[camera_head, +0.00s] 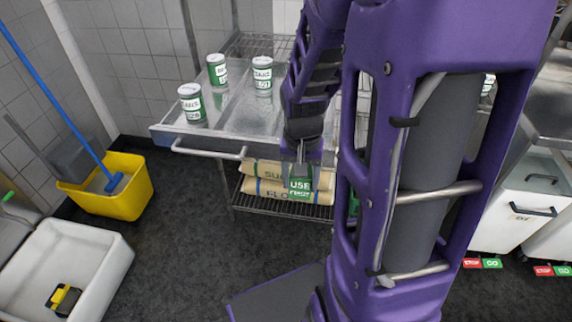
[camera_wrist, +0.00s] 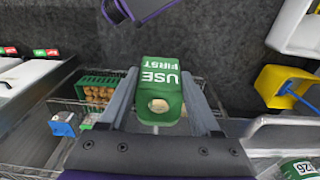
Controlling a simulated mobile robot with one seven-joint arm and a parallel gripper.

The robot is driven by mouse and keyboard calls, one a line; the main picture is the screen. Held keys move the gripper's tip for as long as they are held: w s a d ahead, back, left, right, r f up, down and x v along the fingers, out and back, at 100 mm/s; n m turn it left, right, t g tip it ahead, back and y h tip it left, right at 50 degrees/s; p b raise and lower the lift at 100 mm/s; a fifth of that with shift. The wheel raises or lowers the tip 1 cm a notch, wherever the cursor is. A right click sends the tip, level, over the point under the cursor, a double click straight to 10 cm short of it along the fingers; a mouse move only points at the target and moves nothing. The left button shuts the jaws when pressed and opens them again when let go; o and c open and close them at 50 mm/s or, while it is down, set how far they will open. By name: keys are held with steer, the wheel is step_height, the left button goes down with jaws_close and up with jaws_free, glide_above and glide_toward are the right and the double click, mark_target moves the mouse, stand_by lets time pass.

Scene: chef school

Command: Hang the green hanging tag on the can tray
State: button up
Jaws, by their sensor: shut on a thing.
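The green hanging tag (camera_head: 300,186) reads "USE FIRST" and hangs below my gripper (camera_head: 300,165). In the wrist view the tag (camera_wrist: 160,82) sits between the two grey fingers of my gripper (camera_wrist: 160,105), which is shut on it. A round hole shows in the tag near the gripper. The metal can tray (camera_head: 238,118) is on top of a rack, with white-and-green cans (camera_head: 192,104) standing on it. Its front bar handle (camera_head: 208,151) sticks out to the left of my gripper. The tag is apart from the handle, lower and to its right.
Paper sacks (camera_head: 270,190) lie on the wire shelf (camera_head: 285,208) below the tray. A yellow mop bucket (camera_head: 130,190) and a white bin (camera_head: 85,260) stand at left. A green crate (camera_wrist: 98,90) shows in the wrist view. The dark floor in front is clear.

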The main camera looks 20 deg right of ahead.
steer(key=shift+w+d+f+b, duration=0.25)
steer(key=shift+w+d, duration=0.35)
steer(key=shift+w, duration=0.3)
steer(key=shift+w+d+f+b, duration=0.1)
steer(key=shift+w+d+f, duration=0.25)
steer(key=shift+w+d, duration=0.4)
steer(key=shift+w+a, duration=0.1)
steer(key=o, duration=1.4)
